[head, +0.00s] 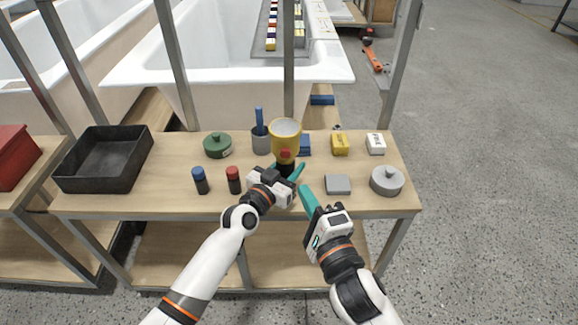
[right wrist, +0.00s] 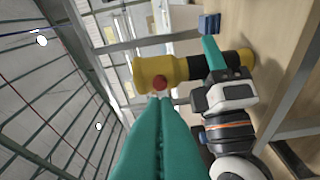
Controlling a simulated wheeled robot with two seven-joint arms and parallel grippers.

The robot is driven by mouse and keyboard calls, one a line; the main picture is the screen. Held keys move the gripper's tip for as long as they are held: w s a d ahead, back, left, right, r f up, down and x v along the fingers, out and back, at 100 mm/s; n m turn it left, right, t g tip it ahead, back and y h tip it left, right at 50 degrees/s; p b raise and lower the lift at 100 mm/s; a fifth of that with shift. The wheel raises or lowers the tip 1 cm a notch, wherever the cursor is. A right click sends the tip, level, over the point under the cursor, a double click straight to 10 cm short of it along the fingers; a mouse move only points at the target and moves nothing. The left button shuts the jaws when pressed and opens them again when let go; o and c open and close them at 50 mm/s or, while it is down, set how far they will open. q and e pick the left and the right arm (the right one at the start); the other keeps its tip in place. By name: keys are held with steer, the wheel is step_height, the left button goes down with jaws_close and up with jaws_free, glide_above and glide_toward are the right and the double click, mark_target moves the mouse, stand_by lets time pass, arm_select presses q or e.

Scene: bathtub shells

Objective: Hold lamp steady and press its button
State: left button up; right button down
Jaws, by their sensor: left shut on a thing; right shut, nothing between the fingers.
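My left gripper (head: 286,171) is shut around the lamp's black body below the button. One of its teal fingers also shows against the lamp in the right wrist view (right wrist: 212,58). My right gripper (head: 302,188) is shut and empty, in front of the lamp. In the right wrist view its fingertips (right wrist: 160,98) appear close to the button; I cannot tell whether they touch.
A grey cup (head: 261,142), a green lidded pot (head: 217,145), and blue (head: 200,180) and red-capped (head: 233,180) cylinders stand left of the lamp. A grey block (head: 338,184), a round grey lidded thing (head: 387,180) and a yellow box (head: 340,145) are right. A black tray (head: 104,160) is far left.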

mark_target(289, 170)
steer(key=w+a+n+t+y, duration=0.2)
steer(key=w+a+n+y, duration=0.1)
steer(key=w+n+y, duration=0.3)
steer(key=shift+w+a+f+t+y, duration=0.15)
steer(key=shift+w+f+t+y, duration=0.2)
steer(key=shift+w+y, duration=0.4)
stand_by(0.6)
steer(key=shift+w+r, duration=0.15)
steer(key=shift+w, duration=0.1)
stand_by(1.6)
